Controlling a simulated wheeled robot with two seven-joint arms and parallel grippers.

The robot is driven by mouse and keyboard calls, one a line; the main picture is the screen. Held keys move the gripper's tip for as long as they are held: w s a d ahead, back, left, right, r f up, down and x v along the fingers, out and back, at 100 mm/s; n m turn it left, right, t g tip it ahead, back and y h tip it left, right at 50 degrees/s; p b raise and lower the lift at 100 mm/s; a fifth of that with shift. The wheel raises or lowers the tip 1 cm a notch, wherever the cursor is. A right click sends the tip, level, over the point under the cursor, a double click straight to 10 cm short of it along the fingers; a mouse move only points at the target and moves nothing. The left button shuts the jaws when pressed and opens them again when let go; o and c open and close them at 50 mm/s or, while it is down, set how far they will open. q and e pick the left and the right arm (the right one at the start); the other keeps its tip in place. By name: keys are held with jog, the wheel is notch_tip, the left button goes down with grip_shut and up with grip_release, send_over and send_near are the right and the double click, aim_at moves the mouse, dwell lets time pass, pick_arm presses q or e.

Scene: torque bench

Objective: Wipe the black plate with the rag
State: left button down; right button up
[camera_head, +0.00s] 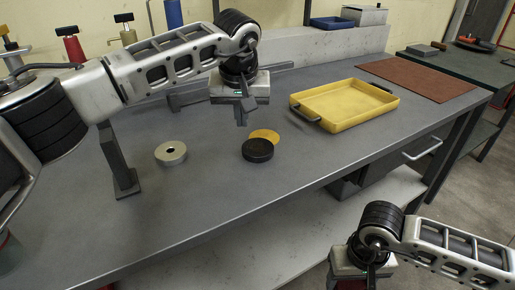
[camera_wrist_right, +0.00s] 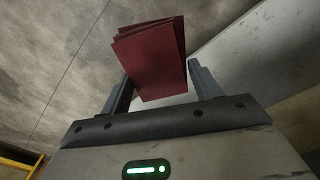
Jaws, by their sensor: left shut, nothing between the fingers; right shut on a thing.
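The black plate (camera_head: 258,151) is a thick dark disc lying on the grey bench, in front of a flat yellow disc (camera_head: 266,134). The rag (camera_wrist_right: 152,58) is a folded dark red cloth between the fingers of my right gripper (camera_wrist_right: 160,80) in the right wrist view. In the head view my right gripper (camera_head: 362,268) is low at the bottom right, off the bench's front edge, and a bit of red shows by it. My left gripper (camera_head: 241,115) is shut and empty, pointing down above the bench, behind the black plate.
A silver ring (camera_head: 171,153) lies left of the black plate. A yellow tray (camera_head: 345,118) with dark handles stands to the right, and a brown mat (camera_head: 418,79) lies beyond it. A dark upright post (camera_head: 122,165) stands at the left. The bench front is clear.

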aim_at(244, 145)
pick_arm(q)
notch_tip(244, 145, down, 4)
jog(key=b, duration=0.3)
jog(key=shift+f, duration=0.2)
pick_arm(e)
notch_tip(244, 145, down, 4)
jog(key=shift+r, duration=0.15)
pick_arm(q)
jog(key=shift+f+b, duration=0.3)
jog(key=shift+f, duration=0.25)
pick_arm(e)
jog(key=shift+f, duration=0.2)
dwell(1.2)
pick_arm(q)
jog(key=shift+r+p, duration=2.55)
jog(key=shift+r, duration=0.5)
pick_arm(e)
jog(key=shift+r, duration=2.6)
